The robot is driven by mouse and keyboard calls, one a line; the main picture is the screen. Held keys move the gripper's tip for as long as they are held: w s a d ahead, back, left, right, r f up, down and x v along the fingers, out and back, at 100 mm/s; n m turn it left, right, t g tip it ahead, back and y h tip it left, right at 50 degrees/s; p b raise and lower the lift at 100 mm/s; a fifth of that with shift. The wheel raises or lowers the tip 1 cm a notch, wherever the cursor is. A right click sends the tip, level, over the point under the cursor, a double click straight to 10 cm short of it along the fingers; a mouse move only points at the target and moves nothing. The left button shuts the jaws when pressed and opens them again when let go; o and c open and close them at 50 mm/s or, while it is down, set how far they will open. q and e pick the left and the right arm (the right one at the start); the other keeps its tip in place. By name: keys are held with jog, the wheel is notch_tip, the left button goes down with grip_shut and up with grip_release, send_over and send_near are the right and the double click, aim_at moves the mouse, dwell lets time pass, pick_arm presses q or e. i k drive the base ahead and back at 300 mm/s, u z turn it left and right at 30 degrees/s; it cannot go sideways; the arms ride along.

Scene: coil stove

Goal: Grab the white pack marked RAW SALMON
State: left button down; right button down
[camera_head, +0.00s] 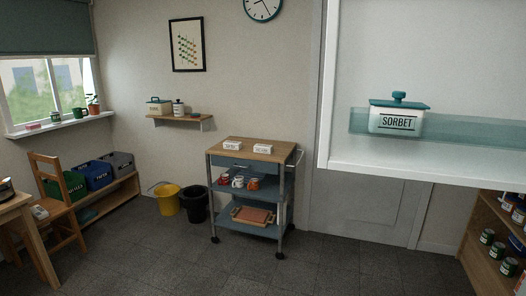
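Two small white packs stand side by side on the wooden top of the rolling cart (240,152). One is the left pack (232,146) and the other is the right pack (263,148). Both carry dark print that is too small to read, so I cannot tell which, if either, says RAW SALMON. Neither of my grippers is in view.
An open white door (345,160) fills the upper right, with a SORBET tub (395,120) in its bin. The cart's lower shelves hold mugs (238,182) and a tray (253,216). A yellow bucket (167,199) stands left of the cart. The floor in front is clear.

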aim_at(265, 149)
jog(key=u, duration=0.3)
jog(key=i, duration=0.9)
jog(key=u, duration=0.7)
jog(key=i, duration=2.6)
jog(key=z, duration=0.9)
jog(key=i, duration=1.8)
jog(key=z, duration=0.85)
